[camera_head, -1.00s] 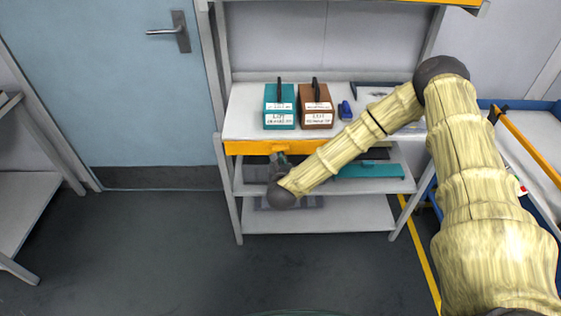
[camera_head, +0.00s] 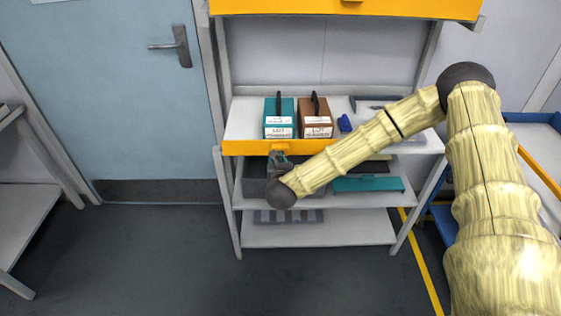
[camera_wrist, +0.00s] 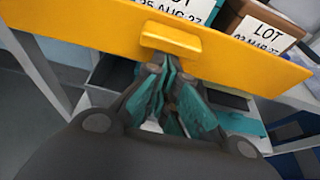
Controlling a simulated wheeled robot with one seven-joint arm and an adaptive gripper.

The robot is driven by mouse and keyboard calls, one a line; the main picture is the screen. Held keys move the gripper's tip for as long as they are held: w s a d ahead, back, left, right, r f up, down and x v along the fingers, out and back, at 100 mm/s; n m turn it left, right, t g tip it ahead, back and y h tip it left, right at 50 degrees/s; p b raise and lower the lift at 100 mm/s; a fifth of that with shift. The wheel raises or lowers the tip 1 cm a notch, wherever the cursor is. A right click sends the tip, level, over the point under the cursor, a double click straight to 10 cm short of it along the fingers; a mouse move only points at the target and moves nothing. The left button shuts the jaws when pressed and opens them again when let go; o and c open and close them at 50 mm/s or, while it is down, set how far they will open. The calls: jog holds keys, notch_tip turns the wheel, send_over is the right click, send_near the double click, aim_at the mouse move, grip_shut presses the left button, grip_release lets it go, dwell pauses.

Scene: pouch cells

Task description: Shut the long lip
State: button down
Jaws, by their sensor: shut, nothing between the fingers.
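The long yellow lip (camera_head: 245,148) runs along the front of the shelf unit's white upper board, and my arm covers its right part. In the wrist view the yellow lip (camera_wrist: 80,30) crosses the picture at a tilt, with a yellow pull (camera_wrist: 170,40) on its face. My gripper (camera_head: 279,150) is in front of the lip, left of its middle. In the wrist view its teal fingers (camera_wrist: 171,68) are together and empty, with the tips just below the pull. I cannot tell whether they touch the lip.
A teal box (camera_head: 280,117) and a brown box (camera_head: 315,118) with lot labels stand behind the lip. A small blue item (camera_head: 345,123) lies to their right. Another yellow front (camera_head: 400,8) is above. A teal item (camera_head: 367,184) lies on the lower shelf.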

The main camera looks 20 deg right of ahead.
notch_tip(320, 180, down, 4)
jog(key=b, duration=0.4)
jog(key=v, duration=1)
jog(key=s+a+f+n+g+y+p, duration=0.1)
jog(key=s+a+f+n+g+y, duration=0.25)
jog(key=s+f+n, duration=0.65)
jog(key=s+a+f+n+g+y, duration=0.3)
jog(key=s+a+f+n, duration=0.2)
jog(key=s+f+n, duration=0.5)
jog(key=s+d+f+n+g+h+p, duration=0.1)
jog(key=s+d+f+n+g, duration=0.1)
jog(key=s+d+n, duration=0.4)
jog(key=s+d+f+n+g+h, duration=0.1)
jog(key=s+d+n+g, duration=0.4)
jog(key=s+n, duration=0.7)
jog(key=shift+s+d+f+n+p, duration=0.3)
jog(key=shift+s+d+f+p, duration=0.05)
jog(key=shift+d+f, duration=0.1)
jog(key=shift+h, duration=0.25)
